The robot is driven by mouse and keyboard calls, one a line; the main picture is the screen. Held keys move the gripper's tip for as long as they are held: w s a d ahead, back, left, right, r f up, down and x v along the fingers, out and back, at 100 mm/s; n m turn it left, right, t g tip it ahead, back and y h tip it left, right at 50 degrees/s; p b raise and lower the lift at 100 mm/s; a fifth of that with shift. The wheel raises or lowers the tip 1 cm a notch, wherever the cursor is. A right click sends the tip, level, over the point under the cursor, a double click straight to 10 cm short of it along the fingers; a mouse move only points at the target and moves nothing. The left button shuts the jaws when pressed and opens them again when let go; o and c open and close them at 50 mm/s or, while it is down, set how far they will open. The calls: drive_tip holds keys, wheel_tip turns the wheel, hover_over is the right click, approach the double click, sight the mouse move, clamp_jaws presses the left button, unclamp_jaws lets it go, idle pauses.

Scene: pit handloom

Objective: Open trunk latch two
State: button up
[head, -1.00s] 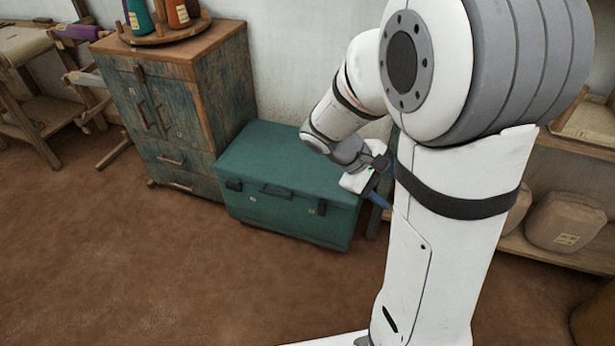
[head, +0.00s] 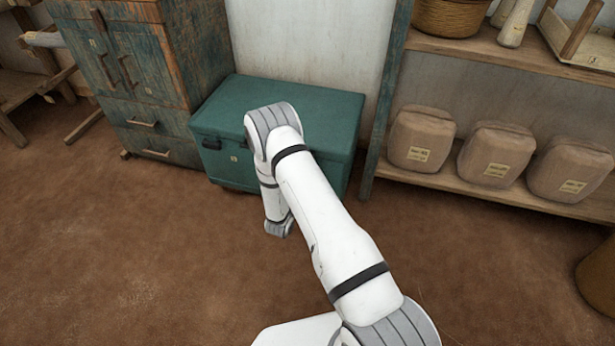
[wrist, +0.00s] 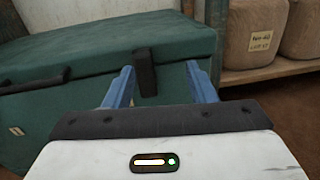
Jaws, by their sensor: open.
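The green trunk (head: 315,103) stands against the wall with its lid down. It also fills the left of the wrist view (wrist: 60,110). A black latch (wrist: 146,76) sits on its front near the right end, across the lid seam. My gripper (wrist: 160,68) is open, its two blue fingers apart, with the latch between them in the picture, closer to the left finger. I cannot tell whether either finger touches it. A second dark latch (head: 211,143) shows at the trunk's left front in the head view.
A worn blue wooden cabinet (head: 150,75) stands directly left of the trunk. At right, a wooden shelf (head: 455,183) holds several wrapped brown bundles (head: 422,138); its upright is close to the trunk's right end. The brown floor in front is clear.

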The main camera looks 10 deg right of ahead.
wheel_tip(320, 180, down, 5)
drive_tip(key=a+n+t+y, duration=0.1)
drive_tip(key=a+n+y, duration=0.1)
drive_tip(key=b+x, duration=0.2)
drive_tip(key=x, duration=0.5)
drive_tip(key=shift+w+r, duration=0.25)
drive_tip(key=shift+r, duration=0.1)
drive_tip(key=shift+d, duration=0.1)
drive_tip(key=shift+c, duration=0.4)
drive_tip(key=c, duration=0.9)
